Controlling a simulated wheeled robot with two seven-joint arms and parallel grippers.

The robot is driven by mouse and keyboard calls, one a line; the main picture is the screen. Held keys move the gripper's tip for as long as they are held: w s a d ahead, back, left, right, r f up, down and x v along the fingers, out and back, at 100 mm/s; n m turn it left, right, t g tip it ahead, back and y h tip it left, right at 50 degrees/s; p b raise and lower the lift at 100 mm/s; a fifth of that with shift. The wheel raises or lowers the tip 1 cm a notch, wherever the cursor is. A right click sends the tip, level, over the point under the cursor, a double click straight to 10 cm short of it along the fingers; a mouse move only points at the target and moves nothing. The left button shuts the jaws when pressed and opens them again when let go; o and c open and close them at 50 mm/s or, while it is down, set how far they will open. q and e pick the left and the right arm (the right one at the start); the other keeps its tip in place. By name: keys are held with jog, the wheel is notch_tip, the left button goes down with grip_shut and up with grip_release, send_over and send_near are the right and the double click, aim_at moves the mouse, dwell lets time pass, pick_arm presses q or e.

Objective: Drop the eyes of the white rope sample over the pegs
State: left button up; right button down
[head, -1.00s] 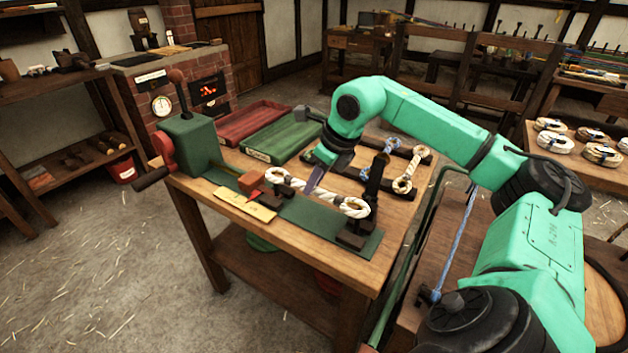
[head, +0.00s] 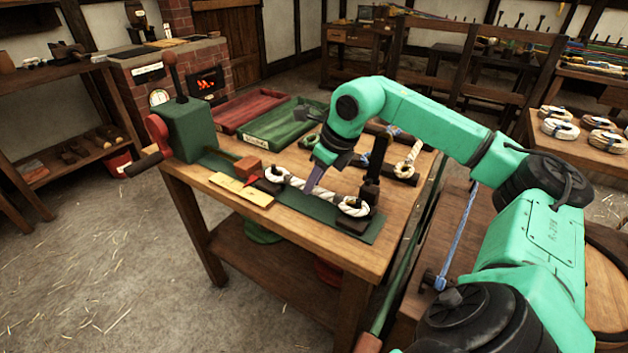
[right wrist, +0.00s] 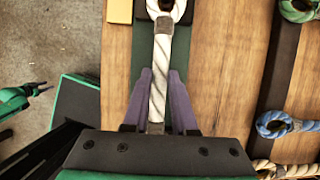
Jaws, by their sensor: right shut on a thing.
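The white rope sample (head: 296,182) has a looped eye at each end and lies along a green strip (head: 232,167) on the bench. My right gripper (head: 315,180) comes down from above and is shut on its middle; the right wrist view shows the purple fingers on either side of the white rope (right wrist: 157,80). The right eye (head: 353,207) is at a dark peg block (head: 354,224), and the left eye (head: 274,173) is at another dark block. I cannot tell whether either eye is around its peg.
A green crank machine (head: 189,128) stands at the bench's left end. A yellow card (head: 240,189) lies in front of the left eye. Red (head: 250,115) and green (head: 285,125) trays lie behind. Another rope sample (head: 408,160) sits on a dark rack at the back right.

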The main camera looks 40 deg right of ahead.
jog(key=shift+f+b, duration=0.3)
jog(key=shift+f, duration=0.05)
jog(key=c, duration=0.6)
grip_release()
jog(key=shift+c, duration=0.2)
jog(key=shift+r, duration=0.1)
notch_tip(320, 180, up, 7)
jog(key=p, duration=0.7)
jog(key=p+v, duration=0.1)
jog(key=v, duration=1.3)
jog(key=shift+r+p, duration=0.25)
jog(key=shift+p, duration=0.05)
